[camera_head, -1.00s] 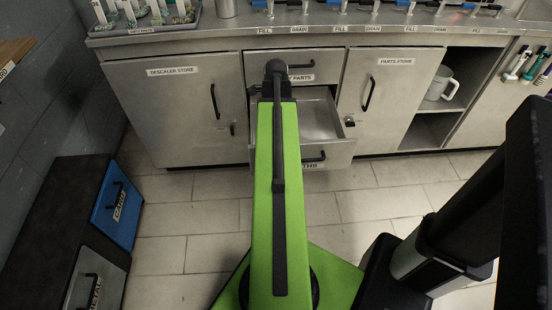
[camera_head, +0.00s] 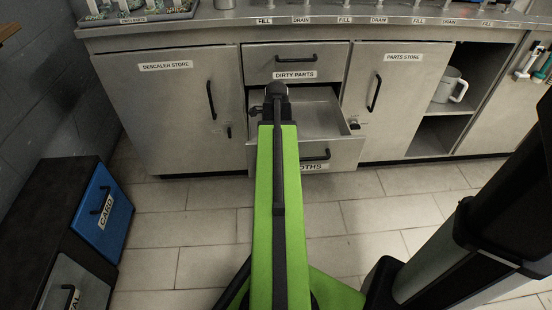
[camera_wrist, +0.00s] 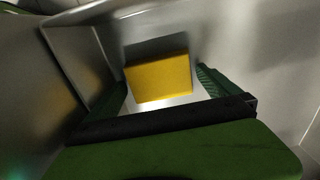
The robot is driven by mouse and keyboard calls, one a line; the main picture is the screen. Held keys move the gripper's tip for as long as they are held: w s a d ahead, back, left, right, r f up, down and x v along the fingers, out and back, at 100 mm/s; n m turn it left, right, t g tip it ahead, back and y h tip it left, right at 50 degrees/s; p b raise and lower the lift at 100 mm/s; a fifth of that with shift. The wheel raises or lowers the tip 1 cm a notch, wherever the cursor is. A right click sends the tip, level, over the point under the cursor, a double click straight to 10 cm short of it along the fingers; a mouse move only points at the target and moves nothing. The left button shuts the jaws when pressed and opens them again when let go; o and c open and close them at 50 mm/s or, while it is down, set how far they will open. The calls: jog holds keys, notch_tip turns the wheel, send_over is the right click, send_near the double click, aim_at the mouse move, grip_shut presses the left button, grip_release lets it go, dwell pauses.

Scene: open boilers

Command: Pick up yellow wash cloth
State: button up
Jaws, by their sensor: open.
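The yellow wash cloth (camera_wrist: 158,80) shows in the wrist view as a folded yellow block. It lies inside the open drawer (camera_head: 325,118), whose front label ends in "OTHS". My gripper (camera_wrist: 160,84) is open, with its green fingers on either side of the cloth in the wrist view. I cannot tell whether they touch it or how far above it they are. In the head view my arm hides the cloth and part of the drawer, and the gripper end is over the drawer.
A closed drawer labelled DIRTY PARTS (camera_head: 295,62) is just above. Closed doors, DESCALER STORE (camera_head: 165,110) and PARTS STORE (camera_head: 395,100), flank the drawers. A mug (camera_head: 449,86) stands on an open shelf at right. A blue CARD bin (camera_head: 105,212) is at left. The tiled floor in front is clear.

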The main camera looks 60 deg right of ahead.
jog(key=shift+r, duration=0.1)
jog(key=c, duration=1.2)
notch_tip(320, 180, up, 10)
jog(key=p, duration=1)
